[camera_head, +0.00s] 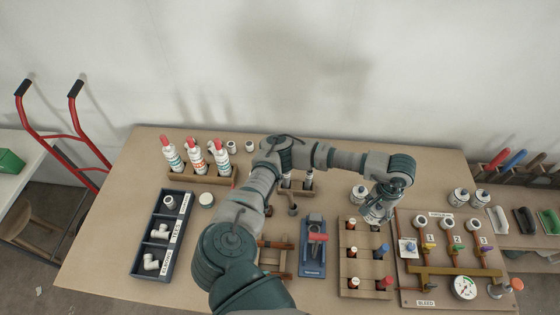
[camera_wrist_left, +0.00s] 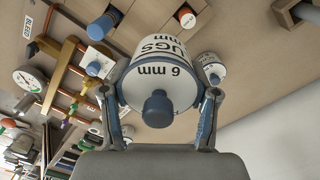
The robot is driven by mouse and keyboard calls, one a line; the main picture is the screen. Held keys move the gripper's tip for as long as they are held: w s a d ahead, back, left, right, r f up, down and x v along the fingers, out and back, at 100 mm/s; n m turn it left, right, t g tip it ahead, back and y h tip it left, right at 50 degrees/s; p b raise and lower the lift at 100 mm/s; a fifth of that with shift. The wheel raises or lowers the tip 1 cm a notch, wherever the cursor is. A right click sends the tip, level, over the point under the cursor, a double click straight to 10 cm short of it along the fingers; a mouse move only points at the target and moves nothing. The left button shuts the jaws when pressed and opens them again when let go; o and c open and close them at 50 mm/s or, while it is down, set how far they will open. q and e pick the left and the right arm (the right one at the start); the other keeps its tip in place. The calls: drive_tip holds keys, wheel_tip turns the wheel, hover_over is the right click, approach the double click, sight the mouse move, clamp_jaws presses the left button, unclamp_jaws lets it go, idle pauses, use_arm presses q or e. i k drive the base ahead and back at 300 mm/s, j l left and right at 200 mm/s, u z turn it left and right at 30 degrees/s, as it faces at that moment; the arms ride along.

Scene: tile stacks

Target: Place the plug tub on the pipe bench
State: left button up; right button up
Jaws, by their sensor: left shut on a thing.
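My left gripper (camera_head: 377,214) is shut on the plug tub, a white tub with dark lettering that includes "6 mm". The plug tub (camera_wrist_left: 163,65) fills the middle of the left wrist view, between the two fingers (camera_wrist_left: 158,100), with a blue round knob on the end facing the camera. In the head view the gripper mostly hides it. The tan bench top (camera_head: 100,262), which I take for the pipe bench, lies beneath. I cannot tell whether the tub touches it. My right gripper is not in view.
Another white tub (camera_head: 358,193) stands close behind the gripper. A wooden rack (camera_head: 347,262) with coloured plugs and a pipe board with a gauge (camera_head: 464,287) lie in front. A dark fittings tray (camera_head: 152,272) is at left. Two tubs (camera_head: 460,196) stand at right.

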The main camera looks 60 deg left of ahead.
sight(131, 216)
drive_tip(key=k+l+u, duration=0.2)
drive_tip(key=k, duration=0.3)
drive_tip(key=k+l+u, duration=0.25)
drive_tip(key=k, duration=0.2)
drive_tip(key=k+j+u, duration=0.2)
drive_tip(key=j, duration=0.3)
drive_tip(key=j+u, duration=0.2)
drive_tip(key=j, duration=0.25)
drive_tip(key=k+j+u, duration=0.15)
drive_tip(key=j, duration=0.4)
drive_tip(key=i+j+u, duration=0.2)
drive_tip(key=i+j, duration=0.25)
drive_tip(key=j, duration=0.2)
